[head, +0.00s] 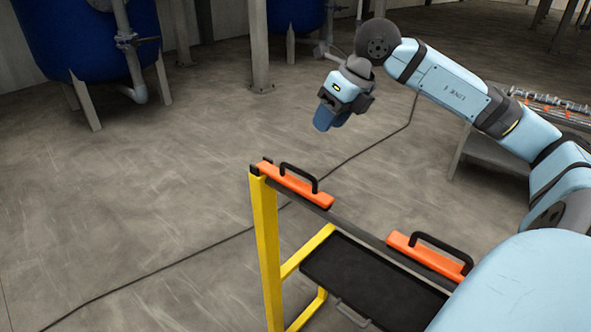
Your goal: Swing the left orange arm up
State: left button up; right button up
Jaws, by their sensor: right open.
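The left orange arm (297,188) lies low along the dark rail at the top of the yellow frame, with a black handle on it. A second orange arm (425,256), also with a black handle, lies further right on the same rail. My right gripper (328,118) hangs in the air up and to the right of the left orange arm, apart from it. It is open, with nothing seen between its fingers. My left gripper is out of view.
The yellow frame (265,245) carries a black tray (365,283) below the rail. A dark cable crosses the floor behind it. Blue tanks (75,35) stand at the back left, and a grey table (490,152) at the right. The floor left of the frame is mostly clear.

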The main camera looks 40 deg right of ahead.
jog(key=p, duration=0.3)
send_near(292, 177)
jog(key=a+f, duration=0.2)
jog(key=f, duration=0.1)
jog(key=shift+w+a+f, duration=0.15)
jog(key=shift+f, duration=0.2)
jog(key=shift+c, duration=0.4)
grip_shut()
